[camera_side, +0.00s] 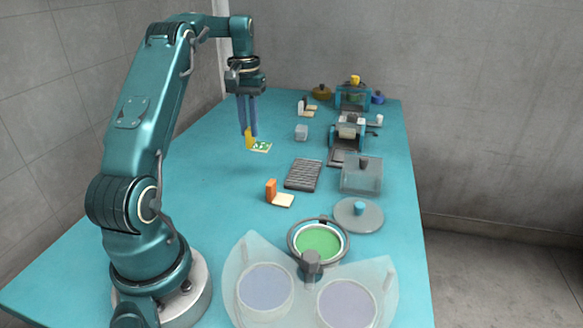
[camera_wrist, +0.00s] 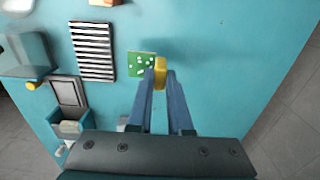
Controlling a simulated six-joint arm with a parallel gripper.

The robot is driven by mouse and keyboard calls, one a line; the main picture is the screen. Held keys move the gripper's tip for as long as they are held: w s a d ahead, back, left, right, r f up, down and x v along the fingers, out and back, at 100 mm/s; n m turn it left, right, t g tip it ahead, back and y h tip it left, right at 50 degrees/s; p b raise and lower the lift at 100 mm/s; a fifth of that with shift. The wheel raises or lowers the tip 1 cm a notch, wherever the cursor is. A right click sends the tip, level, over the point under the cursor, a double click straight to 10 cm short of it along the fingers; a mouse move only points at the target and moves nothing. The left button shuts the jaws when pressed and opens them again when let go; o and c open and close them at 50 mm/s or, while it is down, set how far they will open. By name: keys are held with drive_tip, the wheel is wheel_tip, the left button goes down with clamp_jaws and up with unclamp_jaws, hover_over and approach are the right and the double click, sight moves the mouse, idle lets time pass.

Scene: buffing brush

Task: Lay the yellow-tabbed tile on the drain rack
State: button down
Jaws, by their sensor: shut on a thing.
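The yellow-tabbed tile (camera_side: 262,147) has a green face with white spots and an upright yellow tab at one edge. It also shows in the wrist view (camera_wrist: 141,65). My gripper (camera_side: 249,134) points down with its blue fingers shut on the yellow tab, which shows between the fingertips in the wrist view (camera_wrist: 160,72). The tile looks level and close above the table; the exact gap is hard to tell. The drain rack (camera_side: 303,175) is a dark grey slatted panel, right of and nearer than the tile in the side view. In the wrist view the rack (camera_wrist: 93,50) is bare, left of the tile.
An orange-tabbed tile (camera_side: 283,199) lies near the rack, and a white-tabbed tile (camera_side: 309,107) lies farther back. A clear box (camera_side: 361,173) and a round lid (camera_side: 358,214) stand right of the rack. A small pale block (camera_side: 301,132) stands behind. The left tabletop is clear.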

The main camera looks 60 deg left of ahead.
wheel_tip(320, 180, down, 7)
drive_tip(key=shift+f, duration=0.15)
idle(0.4)
drive_tip(key=c, duration=0.8)
unclamp_jaws()
drive_tip(key=shift+f, duration=0.15)
drive_tip(key=shift+c, duration=0.2)
